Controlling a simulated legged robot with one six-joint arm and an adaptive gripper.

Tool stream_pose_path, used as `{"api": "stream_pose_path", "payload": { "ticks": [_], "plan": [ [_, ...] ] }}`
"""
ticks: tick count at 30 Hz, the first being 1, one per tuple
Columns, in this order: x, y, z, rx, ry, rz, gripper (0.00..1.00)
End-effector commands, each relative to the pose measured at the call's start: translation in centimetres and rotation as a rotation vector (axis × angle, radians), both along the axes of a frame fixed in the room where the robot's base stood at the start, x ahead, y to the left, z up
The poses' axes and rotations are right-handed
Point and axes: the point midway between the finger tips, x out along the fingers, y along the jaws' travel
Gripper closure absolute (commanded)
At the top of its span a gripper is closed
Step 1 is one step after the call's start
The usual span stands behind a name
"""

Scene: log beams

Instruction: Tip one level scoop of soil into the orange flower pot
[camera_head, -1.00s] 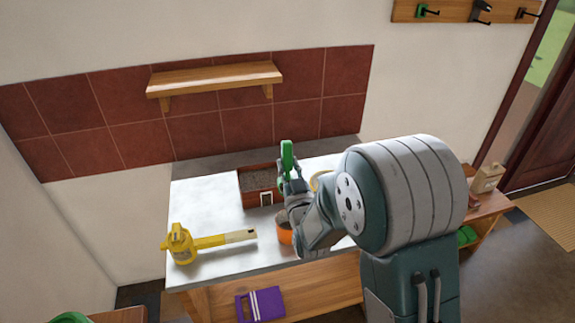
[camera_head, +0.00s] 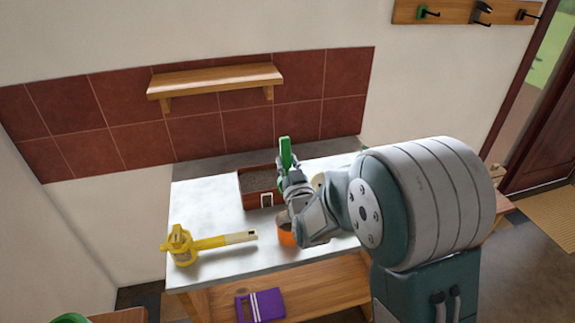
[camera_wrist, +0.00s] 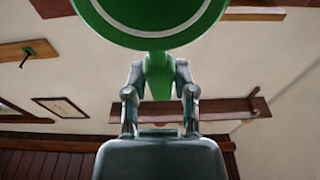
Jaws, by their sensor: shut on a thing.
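My gripper (camera_wrist: 160,95) is shut on the green scoop (camera_wrist: 150,15). In the wrist view the handle sits between the fingers and the round bowl fills the top edge. The scoop also shows in the head view as an upright green shape (camera_head: 285,153), above the right side of the soil box. Whether it holds soil cannot be seen. The reddish-brown box (camera_head: 263,201) has dark soil (camera_head: 258,184) in it. The orange flower pot (camera_head: 286,237) stands in front of the box, below my gripper, and is partly hidden by my arm. Its inside cannot be seen.
A yellow tool (camera_head: 200,243) lies at the table's left. A pale round thing (camera_head: 318,181) is partly hidden behind my arm. A purple item (camera_head: 260,305) lies on the lower shelf. A wooden wall shelf (camera_head: 215,79) is above. The white tabletop (camera_head: 205,205) is clear at back left.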

Motion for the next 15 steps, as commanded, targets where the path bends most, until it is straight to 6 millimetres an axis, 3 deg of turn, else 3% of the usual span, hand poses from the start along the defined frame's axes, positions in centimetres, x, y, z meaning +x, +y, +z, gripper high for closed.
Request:
{"api": "stream_pose_path", "payload": {
  "ticks": [15],
  "plan": [
    [1.6, 0.5, 0.2, -0.054, 0.184, 0.0, 1.0]
  ]
}}
